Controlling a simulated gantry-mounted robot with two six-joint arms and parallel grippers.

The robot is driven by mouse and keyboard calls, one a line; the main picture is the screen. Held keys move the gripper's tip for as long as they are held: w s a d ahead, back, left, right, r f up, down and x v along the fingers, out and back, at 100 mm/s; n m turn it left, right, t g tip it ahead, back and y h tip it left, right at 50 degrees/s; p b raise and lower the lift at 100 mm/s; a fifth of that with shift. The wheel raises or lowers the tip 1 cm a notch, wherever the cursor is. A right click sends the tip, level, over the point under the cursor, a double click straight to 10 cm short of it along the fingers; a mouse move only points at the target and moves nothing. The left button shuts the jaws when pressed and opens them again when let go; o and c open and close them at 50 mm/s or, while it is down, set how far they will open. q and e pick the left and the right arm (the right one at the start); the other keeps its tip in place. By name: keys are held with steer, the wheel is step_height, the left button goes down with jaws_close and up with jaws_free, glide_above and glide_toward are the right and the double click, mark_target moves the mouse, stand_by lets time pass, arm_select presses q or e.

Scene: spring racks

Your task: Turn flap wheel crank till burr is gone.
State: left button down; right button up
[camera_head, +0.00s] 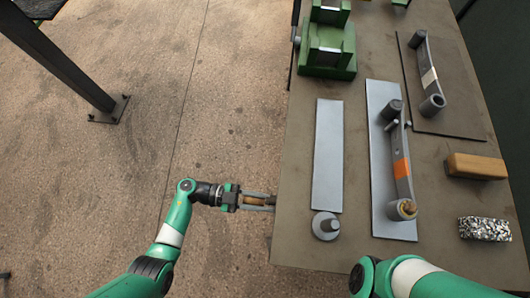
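My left gripper (265,202) is off the left edge of the bench, its fingertips close to that edge. Its two fingers lie either side of a small brown cylindrical piece (253,200), which seems to fill the gap between them; I cannot tell whether it is the crank's handle. A grey spring arm with an orange band (402,168) lies on a long pale plate (384,150). Its near eye (403,209) has a brownish, orange-edged centre, perhaps the flap wheel. No burr can be made out. My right arm enters at the bottom; its gripper is not in view.
The bench (300,250) also bears a bare pale plate (328,150), a round grey piece (325,227), a green fixture (328,55), a wooden block (476,166) and a speckled block (484,229). A white-banded spring arm (427,72) lies on a dark mat (455,105).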

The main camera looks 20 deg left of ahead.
arm_select(q)
steer(key=shift+w, duration=0.15)
stand_by(0.8)
steer(key=shift+w+a+r+m+b, duration=0.25)
steer(key=shift+w+m, duration=0.3)
steer(key=shift+m, duration=0.6)
steer(key=shift+w+a+r+m+b, duration=0.1)
steer(key=shift+w+m+b, duration=0.3)
steer(key=shift+m, duration=0.8)
steer(key=shift+w+a+r+m+b, duration=0.2)
steer(key=shift+w+m, duration=0.45)
steer(key=shift+m, duration=0.5)
